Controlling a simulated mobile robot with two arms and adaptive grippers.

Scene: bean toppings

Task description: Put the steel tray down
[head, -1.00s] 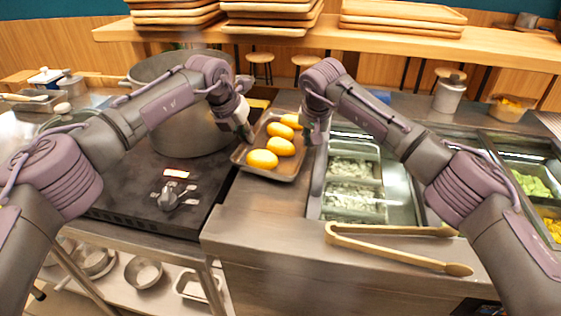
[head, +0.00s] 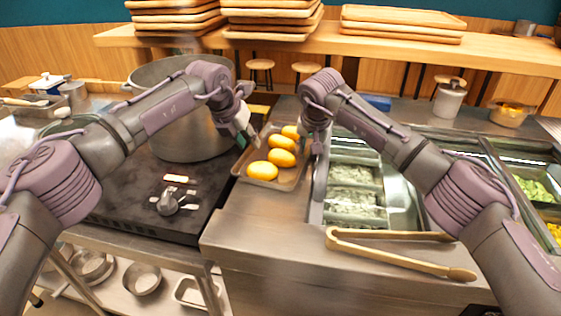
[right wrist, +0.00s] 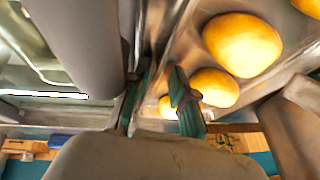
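The steel tray (head: 287,179) rests on the counter between the stove and the sunken food bins. It holds several yellow, rounded food pieces (head: 262,170). My left gripper (head: 247,135) is at the tray's left rim; its fingers are too small to tell open from shut. My right gripper (head: 308,135) is at the right rim. In the right wrist view the right gripper (right wrist: 158,103) has its teal-padded fingers apart, one on each side of the tray's wall (right wrist: 180,45), with a gap between them.
A large pot (head: 187,135) stands on the black stove (head: 130,195) to the left. Food bins (head: 352,174) are sunk into the counter to the right. Wooden tongs (head: 395,255) lie in front of them. The counter (head: 255,215) in front of the tray is bare.

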